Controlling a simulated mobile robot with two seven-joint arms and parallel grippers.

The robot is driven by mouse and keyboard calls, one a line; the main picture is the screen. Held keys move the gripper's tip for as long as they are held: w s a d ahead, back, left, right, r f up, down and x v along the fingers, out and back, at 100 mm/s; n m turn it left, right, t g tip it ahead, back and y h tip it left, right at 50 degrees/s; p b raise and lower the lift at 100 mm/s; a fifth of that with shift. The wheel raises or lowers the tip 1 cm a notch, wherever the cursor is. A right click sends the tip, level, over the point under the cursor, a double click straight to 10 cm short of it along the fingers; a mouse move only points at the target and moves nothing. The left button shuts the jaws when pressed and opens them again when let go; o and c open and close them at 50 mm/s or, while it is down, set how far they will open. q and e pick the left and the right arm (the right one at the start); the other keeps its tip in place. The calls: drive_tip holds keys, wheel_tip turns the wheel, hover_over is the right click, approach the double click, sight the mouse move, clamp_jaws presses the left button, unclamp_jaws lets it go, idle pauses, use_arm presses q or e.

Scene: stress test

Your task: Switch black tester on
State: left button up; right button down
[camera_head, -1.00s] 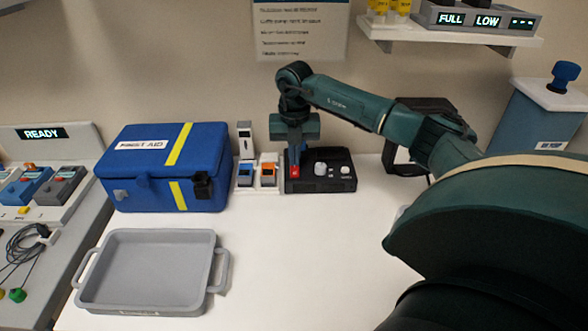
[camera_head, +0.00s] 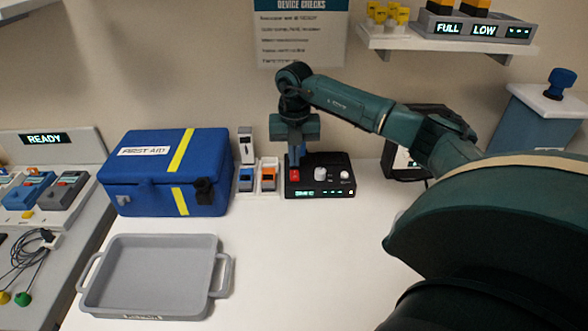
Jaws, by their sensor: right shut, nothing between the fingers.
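My right gripper (camera_head: 295,161) points down just above and behind the red switch. Its fingers are shut and empty; whether they touch the switch I cannot tell. My left gripper is not in view.
A blue first aid case (camera_head: 160,180) and a grey tray (camera_head: 150,275) stand left on the table. A shelf (camera_head: 445,42) hangs above right. The table's middle is clear.

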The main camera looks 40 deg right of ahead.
sight(294, 172)
wheel_tip(294, 172, up, 5)
drive_tip(key=p, duration=0.3)
drive_tip(key=shift+f, duration=0.1)
idle(0.5)
